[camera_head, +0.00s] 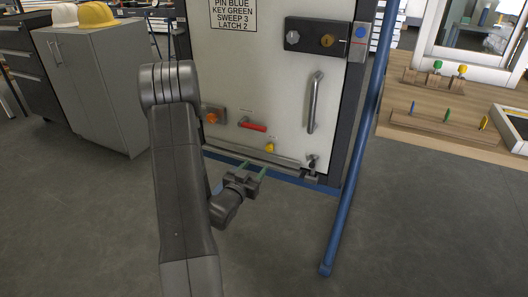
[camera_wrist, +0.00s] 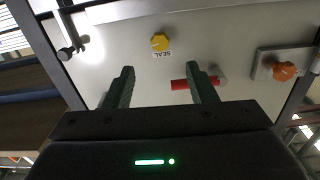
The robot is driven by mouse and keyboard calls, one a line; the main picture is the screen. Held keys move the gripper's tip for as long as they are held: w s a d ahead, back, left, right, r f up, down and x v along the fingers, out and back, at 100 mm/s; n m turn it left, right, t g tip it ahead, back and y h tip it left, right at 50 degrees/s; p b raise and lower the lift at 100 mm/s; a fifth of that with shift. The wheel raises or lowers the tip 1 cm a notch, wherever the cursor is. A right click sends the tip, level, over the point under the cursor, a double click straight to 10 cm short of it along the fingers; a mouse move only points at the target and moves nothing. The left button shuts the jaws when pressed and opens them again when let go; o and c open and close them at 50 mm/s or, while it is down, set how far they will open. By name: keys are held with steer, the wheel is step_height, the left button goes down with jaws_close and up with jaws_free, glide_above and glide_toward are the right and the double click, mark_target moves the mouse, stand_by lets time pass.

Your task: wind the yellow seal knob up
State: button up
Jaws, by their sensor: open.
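The yellow seal knob (camera_head: 270,147) sits low on the pale door panel (camera_head: 262,80), right of the red handle. In the wrist view the yellow knob (camera_wrist: 159,42) shows above a label reading SEAL, seen upside down. My gripper (camera_head: 254,168) is open and empty, just in front of and below the knob in the head view. In the wrist view its two green fingers (camera_wrist: 162,78) stand apart, with the knob beyond the gap between their tips. The fingers do not touch the knob.
A red handle (camera_head: 252,126) and an orange knob (camera_head: 211,118) are left of the yellow knob. A grey vertical handle (camera_head: 314,102) and a latch (camera_head: 312,161) are to the right. A blue frame post (camera_head: 352,170) stands right of the door.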

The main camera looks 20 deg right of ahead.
mark_target(269, 150)
steer(key=b+x, duration=0.1)
steer(key=x, duration=1)
steer(key=shift+w+d+b, duration=0.1)
steer(key=shift+d+b, duration=0.05)
steer(key=shift+b, duration=0.2)
steer(key=c, duration=1)
steer(key=shift+o, duration=0.2)
